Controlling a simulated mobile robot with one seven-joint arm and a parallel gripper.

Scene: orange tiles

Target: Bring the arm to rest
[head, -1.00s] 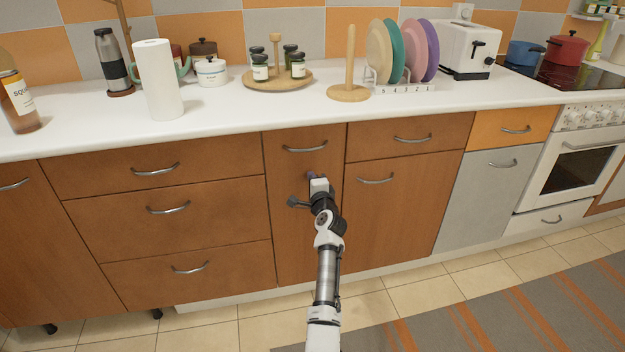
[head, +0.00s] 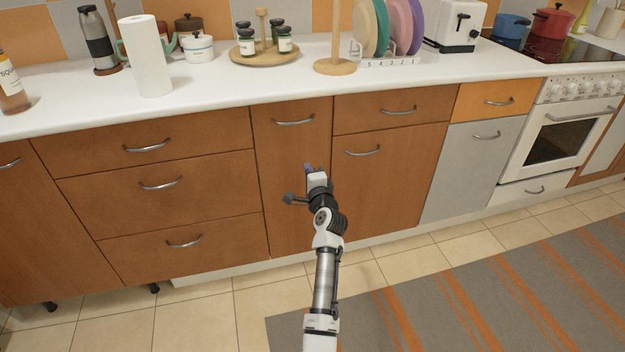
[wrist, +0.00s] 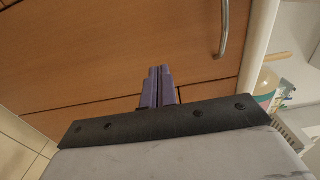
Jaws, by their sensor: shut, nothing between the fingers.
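My gripper (head: 308,168) is at the end of my white and black arm, in front of the brown cabinet fronts and below the counter edge. In the wrist view its purple fingers (wrist: 158,88) are pressed together with nothing between them. The fingers point toward a wooden cabinet front (wrist: 120,50) with a metal handle (wrist: 223,28). In the head view the arm reaches up from the bottom of the picture. Whether the fingertips touch the cabinet cannot be told.
Closed drawers (head: 160,195) are on the left, and a grey dishwasher-like panel (head: 468,170) and white oven (head: 560,140) on the right. The white counter (head: 210,92) holds a paper roll (head: 146,60), a jar tray (head: 264,57) and a plate rack (head: 392,62). A striped rug (head: 450,300) covers open floor.

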